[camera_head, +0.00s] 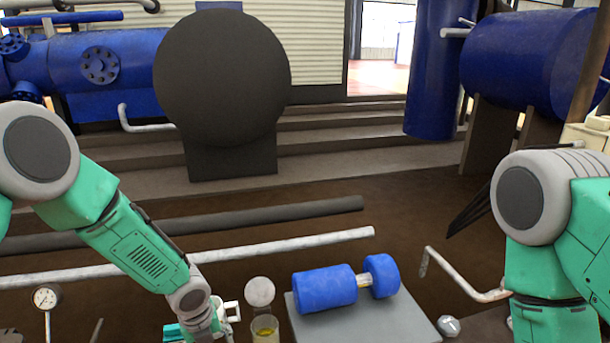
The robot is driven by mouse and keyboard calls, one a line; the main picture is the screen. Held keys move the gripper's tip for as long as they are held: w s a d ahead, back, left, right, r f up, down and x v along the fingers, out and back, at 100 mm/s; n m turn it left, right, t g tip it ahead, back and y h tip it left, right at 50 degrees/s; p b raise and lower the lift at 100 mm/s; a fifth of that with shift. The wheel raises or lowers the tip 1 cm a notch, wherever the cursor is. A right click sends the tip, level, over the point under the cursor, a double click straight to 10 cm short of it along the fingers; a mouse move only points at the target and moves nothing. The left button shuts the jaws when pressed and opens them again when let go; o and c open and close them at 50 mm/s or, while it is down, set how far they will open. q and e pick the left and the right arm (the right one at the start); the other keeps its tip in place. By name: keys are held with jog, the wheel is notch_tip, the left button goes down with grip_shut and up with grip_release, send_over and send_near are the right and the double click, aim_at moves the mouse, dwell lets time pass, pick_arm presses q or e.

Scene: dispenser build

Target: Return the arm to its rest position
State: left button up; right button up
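My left arm comes in from the left and reaches down to the bottom edge. My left gripper (218,326) is only partly in view there, and its fingertips cannot be made out. A pale grey, handle-like part (231,311) shows beside it, and I cannot tell whether the gripper touches it. A blue dispenser-like body (325,288), with a large and a small blue cylinder joined by a pale neck, lies on a grey plate (412,324) to the right of the gripper. My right arm enters from the right and bends down; its gripper is below the frame.
A small clear cup (265,331) with yellowish contents stands between my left gripper and the plate, below a round pale disc (260,291). A gauge (45,298) stands at lower left. A bent pipe (462,280) and a hex nut (448,326) are right of the plate. Long pipes lie behind.

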pick_arm(q)
jog(key=s+d+n+g+h+p, duration=0.15)
jog(key=s+n+p, duration=0.35)
jog(key=s+n, duration=1.1)
jog(key=s+a+r+n+y+p, duration=0.1)
jog(key=s+a+r+n+p, duration=0.1)
jog(key=s+n, duration=0.5)
jog(key=s+a+r+n+y+p, duration=0.1)
jog(key=s+a+r+n, duration=0.3)
jog(key=s, duration=0.5)
jog(key=a+n+p, duration=0.1)
jog(key=a+n, duration=0.1)
jog(key=shift+a+r+n+t+p, duration=0.3)
jog(key=shift+a+r+n+t, duration=0.05)
jog(key=shift+a+n, duration=0.05)
jog(key=shift+w, duration=0.15)
